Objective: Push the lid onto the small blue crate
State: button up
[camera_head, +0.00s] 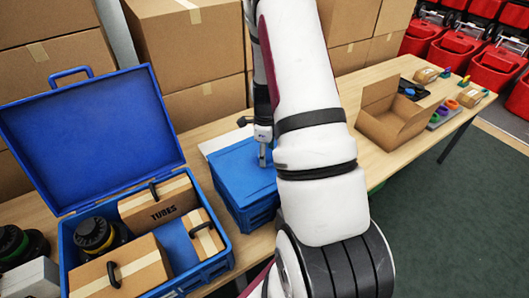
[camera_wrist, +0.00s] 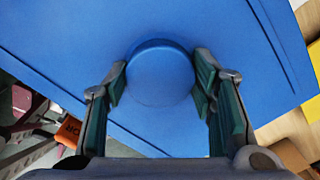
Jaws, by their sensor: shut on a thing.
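The small blue crate (camera_head: 262,214) stands on the wooden table, right of the big open blue case. Its flat blue lid (camera_head: 238,172) lies over its top; whether it sits fully down all round I cannot tell. My gripper (camera_head: 263,160) points down at the lid's right part in the head view. In the wrist view the lid (camera_wrist: 60,45) fills most of the picture, with a round blue knob (camera_wrist: 160,76) between the fingers of my gripper (camera_wrist: 161,80). The gripper is shut on the knob. My arm hides the crate's right side.
The big open blue case (camera_head: 218,262) holds cardboard boxes and a black-and-yellow round part, close on the left. An open cardboard box (camera_head: 392,125) stands to the right, with small coloured items beyond. Stacked cartons (camera_head: 190,45) stand behind the table.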

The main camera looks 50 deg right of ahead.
jog(key=shift+f+b, duration=0.45)
jog(key=shift+f, duration=0.3)
dwell(1.1)
jog(key=shift+c, duration=0.6)
jog(key=o, duration=1.5)
jog(key=shift+o, duration=0.3)
jog(key=o, duration=0.6)
jog(key=shift+r, duration=0.15)
jog(key=shift+r+p, duration=0.8)
jog(key=shift+r, duration=2.6)
